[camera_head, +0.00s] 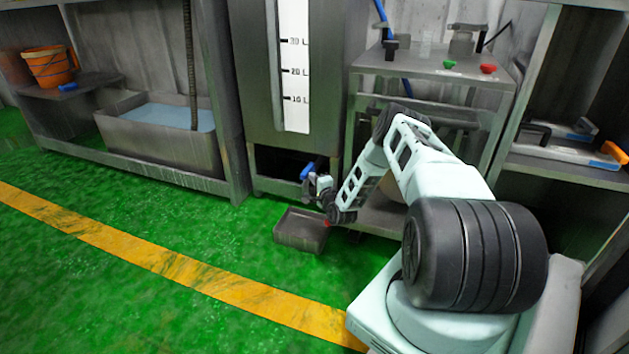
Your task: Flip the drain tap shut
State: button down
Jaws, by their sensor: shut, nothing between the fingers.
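The drain tap (307,171) shows as a small blue handle low under the front of the steel tank (254,90) with the litre scale. Whether the handle stands open or closed is too small to tell. My gripper (312,184) is at the tap, just below and to the right of the blue handle, shut with nothing held. Whether it touches the handle cannot be told. My wrist hides part of the tap area.
A grey metal tray (300,231) lies on the green floor below the tap. A steel table (432,68) with green and red buttons stands right of the tank. A water-filled trough (160,137) stands at left. The floor at front left is clear.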

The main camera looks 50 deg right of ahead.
aim_at(305, 178)
jog(key=shift+a, duration=0.1)
jog(key=shift+w+a+m+g+h+p, duration=0.3)
jog(key=shift+w+a+m+g+h, duration=0.1)
jog(key=shift+m+h, duration=0.3)
jog(key=shift+w+a+m+g+h+p, duration=0.3)
jog(key=shift+m+g+h, duration=0.15)
jog(key=shift+h, duration=0.35)
jog(key=shift+w+a+m+g+h, duration=0.35)
jog(key=shift+w+m+g+h, duration=0.2)
jog(key=shift+m+g+h, duration=0.45)
jog(key=w+d+m+g+h+b, duration=0.1)
jog(key=w+m+g+h+b, duration=0.4)
jog(key=w+g+b, duration=0.4)
jog(key=shift+w+m+h+b, duration=0.3)
jog(key=shift+w+m+b, duration=0.15)
jog(key=shift+m+b, duration=0.4)
jog(key=shift+d+r, duration=0.15)
jog(key=shift+d, duration=0.15)
jog(key=shift+w, duration=0.1)
